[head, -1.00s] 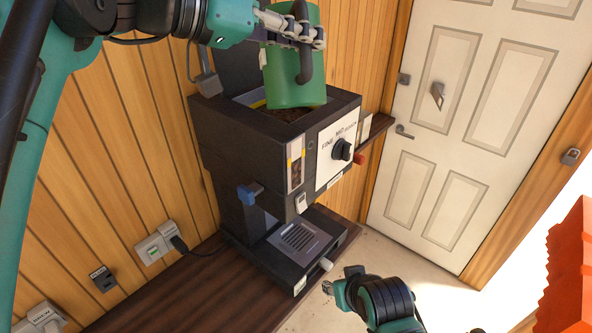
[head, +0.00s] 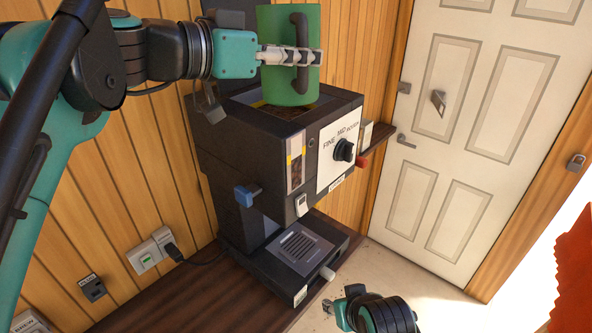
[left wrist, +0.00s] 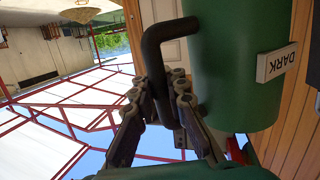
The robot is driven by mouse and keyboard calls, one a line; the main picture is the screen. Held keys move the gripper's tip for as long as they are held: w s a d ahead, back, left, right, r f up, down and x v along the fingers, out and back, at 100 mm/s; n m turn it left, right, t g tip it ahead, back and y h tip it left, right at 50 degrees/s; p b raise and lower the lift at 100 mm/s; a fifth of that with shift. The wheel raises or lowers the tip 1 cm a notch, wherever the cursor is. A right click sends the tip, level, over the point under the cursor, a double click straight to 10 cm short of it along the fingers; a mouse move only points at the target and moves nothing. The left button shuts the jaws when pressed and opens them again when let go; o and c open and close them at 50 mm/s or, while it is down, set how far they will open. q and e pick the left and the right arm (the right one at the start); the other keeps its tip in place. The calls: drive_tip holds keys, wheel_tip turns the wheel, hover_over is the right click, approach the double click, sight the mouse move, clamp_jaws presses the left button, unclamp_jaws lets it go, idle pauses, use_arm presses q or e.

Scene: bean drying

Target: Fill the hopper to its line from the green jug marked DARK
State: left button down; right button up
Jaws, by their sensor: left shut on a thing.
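The green jug (head: 272,82) hangs above the hopper (head: 262,112) and looks nearly upright. Its DARK label (left wrist: 276,63) shows in the left wrist view. My left gripper (head: 308,57) is shut on the jug's dark handle (head: 299,22), which also shows in the left wrist view (left wrist: 152,50). The hopper is the open top of the dark grinder. Brown contents show inside it, partly hidden by the jug. A narrow window (head: 296,172) with a yellow mark on the grinder's front looks dark brown inside. My right gripper (head: 333,307) is low in front of the grinder; its fingers are too small to read.
The grinder has a FINE/MID dial (head: 343,150), a blue lever (head: 247,194) and a lower tray (head: 298,246). It stands on a dark wooden shelf (head: 170,305) against a plank wall. Sockets with a plug (head: 152,251) are at left. A white door (head: 470,130) is at right.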

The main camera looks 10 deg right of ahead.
use_arm(q)
drive_tip(key=shift+w+f+m+b, duration=0.25)
drive_tip(key=shift+f+m+b, duration=0.15)
drive_tip(key=shift+f, duration=0.4)
drive_tip(key=shift+r, duration=0.1)
use_arm(e)
drive_tip(key=shift+f, duration=0.75)
use_arm(q)
drive_tip(key=shift+s+a+r+p, duration=0.1)
drive_tip(key=shift+s+r+p, duration=0.45)
drive_tip(key=shift+s, duration=0.1)
drive_tip(key=s, duration=0.1)
drive_tip(key=s+r+p, duration=0.1)
drive_tip(key=s+r, duration=0.1)
drive_tip(key=shift+s+a+p, duration=0.3)
drive_tip(key=shift+s+p, duration=0.05)
use_arm(e)
wheel_tip(320, 180, up, 3)
drive_tip(key=shift+f, duration=0.2)
use_arm(q)
drive_tip(key=shift+f, duration=0.1)
